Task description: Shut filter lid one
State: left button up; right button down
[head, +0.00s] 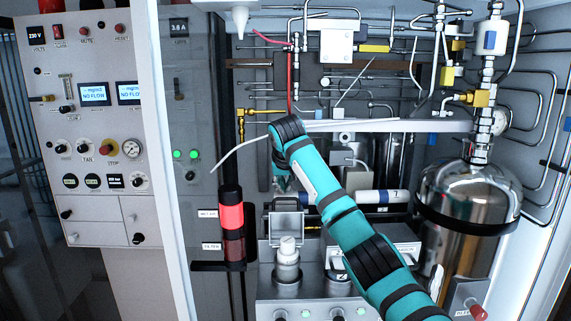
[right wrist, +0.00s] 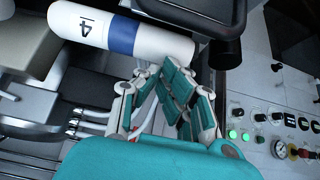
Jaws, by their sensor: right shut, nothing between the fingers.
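In the head view a metal filter housing (head: 287,269) stands at the lower middle with a white cartridge (head: 288,246) in its open top. A grey square lid (head: 287,222) stands raised behind it; I take it for lid one, though no number is readable on it. My right arm crosses in front, and my right gripper (head: 281,181) is above and behind the raised lid, partly hidden by my arm. In the right wrist view my right gripper (right wrist: 165,78) is shut and empty, its fingers below a white cylinder with a blue band. My left gripper is not in view.
A second housing (head: 338,288) is partly hidden by my arm. A white and blue cylinder (head: 367,197) lies behind it; the right wrist view shows such a cylinder (right wrist: 125,30) close by. A red-lit column (head: 231,217) stands left, a steel tank (head: 470,187) right.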

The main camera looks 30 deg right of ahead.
aim_at(286, 208)
jog(key=s+a, duration=0.1)
jog(key=s+a+r+p, duration=0.1)
jog(key=s, duration=0.1)
jog(key=shift+s+a, duration=0.2)
jog(key=shift+s, duration=0.3)
jog(key=shift+f, duration=0.2)
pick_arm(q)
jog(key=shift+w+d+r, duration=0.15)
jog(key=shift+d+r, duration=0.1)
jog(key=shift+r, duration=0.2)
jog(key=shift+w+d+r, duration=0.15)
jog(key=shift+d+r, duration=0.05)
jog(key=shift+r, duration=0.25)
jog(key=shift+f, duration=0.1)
